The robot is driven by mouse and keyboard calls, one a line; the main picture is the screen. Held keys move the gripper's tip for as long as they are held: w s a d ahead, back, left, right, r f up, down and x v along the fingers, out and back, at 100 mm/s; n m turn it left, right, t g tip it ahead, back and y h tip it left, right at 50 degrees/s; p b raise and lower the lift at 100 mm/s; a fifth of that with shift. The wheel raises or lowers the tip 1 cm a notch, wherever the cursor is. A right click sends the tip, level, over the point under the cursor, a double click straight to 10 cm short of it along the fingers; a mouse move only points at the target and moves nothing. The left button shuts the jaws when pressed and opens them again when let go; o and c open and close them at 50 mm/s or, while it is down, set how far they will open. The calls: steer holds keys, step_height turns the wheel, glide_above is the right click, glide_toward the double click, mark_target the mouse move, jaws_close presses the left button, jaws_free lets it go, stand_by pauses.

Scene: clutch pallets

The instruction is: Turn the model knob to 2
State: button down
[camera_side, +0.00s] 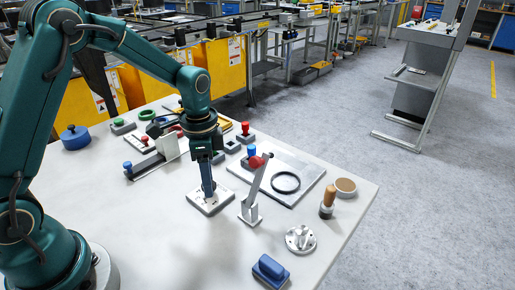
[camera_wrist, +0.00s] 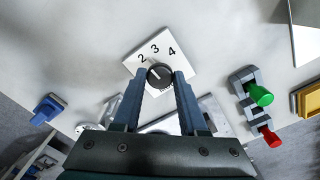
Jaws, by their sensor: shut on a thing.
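The model knob (camera_wrist: 160,76) is a small dark round dial on a white plate (camera_wrist: 136,67) printed with 2, 3 and 4. The plate also lies on the table in the side view (camera_side: 222,199). My gripper (camera_wrist: 161,76) points down over the plate, with its blue-grey fingers on either side of the knob, shut on it. A pale mark on the knob points to the upper left, roughly toward the 2; its exact aim is too small to tell. In the side view my gripper (camera_side: 208,191) hides the knob.
A lever with a red ball (camera_side: 256,180) stands close right of the plate. Beyond it lie a grey panel with a black ring (camera_side: 286,183) and a brown-topped handle (camera_side: 328,200). A metal flange (camera_side: 300,239) and blue block (camera_side: 270,270) sit nearer.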

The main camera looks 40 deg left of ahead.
steer(key=shift+n, duration=1.6)
steer(key=shift+c, duration=2.2)
jaws_free()
steer(key=shift+r, duration=0.15)
steer(key=shift+r, duration=2.45)
